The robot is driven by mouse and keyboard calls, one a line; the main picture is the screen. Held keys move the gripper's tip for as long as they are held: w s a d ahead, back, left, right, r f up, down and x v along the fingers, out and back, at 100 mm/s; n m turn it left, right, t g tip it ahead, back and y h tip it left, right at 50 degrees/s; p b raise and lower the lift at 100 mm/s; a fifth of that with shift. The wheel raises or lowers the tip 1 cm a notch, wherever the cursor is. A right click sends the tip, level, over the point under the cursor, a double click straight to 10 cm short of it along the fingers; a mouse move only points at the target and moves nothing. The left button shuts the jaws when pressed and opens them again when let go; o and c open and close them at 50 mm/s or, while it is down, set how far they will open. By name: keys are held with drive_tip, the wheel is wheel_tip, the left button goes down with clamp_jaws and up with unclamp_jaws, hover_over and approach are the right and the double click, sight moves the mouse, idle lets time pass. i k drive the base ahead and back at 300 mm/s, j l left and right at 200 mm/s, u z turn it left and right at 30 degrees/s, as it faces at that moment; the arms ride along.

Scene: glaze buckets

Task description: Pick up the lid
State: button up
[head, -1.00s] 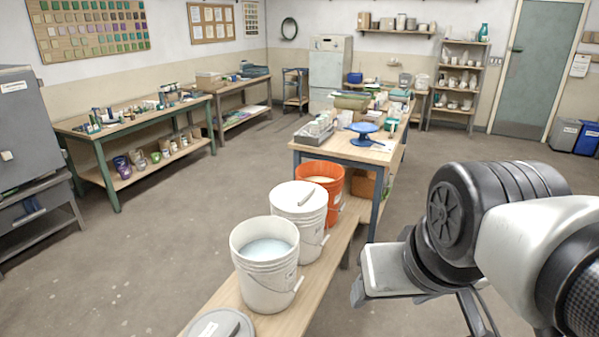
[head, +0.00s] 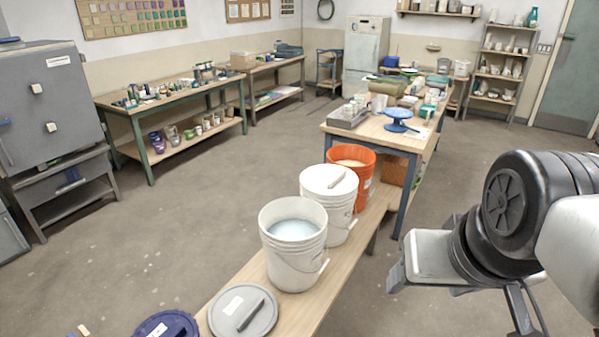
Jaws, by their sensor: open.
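A round grey lid (head: 224,323) with a dark bar handle and a white label lies flat on the near end of the wooden bench. A dark blue lid (head: 150,325) shows beside it, cut off by the bottom edge; what it rests on cannot be told. An open white bucket (head: 294,265) of pale blue glaze stands behind the grey lid. Behind that is a white bucket (head: 341,226) with a white top and a grey bar on it, then an orange bucket (head: 366,175). My gripper (head: 458,298) is open and empty at the right, well apart from the lids.
The low bench (head: 318,300) runs up to a worktable (head: 375,139) with a blue turntable (head: 401,118) and trays. A grey cabinet (head: 55,95) stands at the left. A long table (head: 165,103) lines the left wall. The floor between them is clear.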

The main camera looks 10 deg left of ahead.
sight(242, 309)
drive_tip(key=i+u, duration=0.1)
drive_tip(key=u, duration=0.35)
drive_tip(key=i+l+u, duration=0.1)
drive_tip(key=u, duration=0.3)
drive_tip(key=i+l+u, duration=0.1)
drive_tip(key=u, duration=0.35)
drive_tip(key=l+u, duration=0.15)
drive_tip(key=u, duration=0.3)
drive_tip(key=i+l+u, duration=0.1)
drive_tip(key=l, duration=0.25)
drive_tip(key=i+l+u, duration=0.1)
drive_tip(key=l, duration=0.3)
drive_tip(key=i+l+u, duration=0.1)
drive_tip(key=l, duration=0.25)
drive_tip(key=i+l+u, duration=0.1)
drive_tip(key=l, duration=0.3)
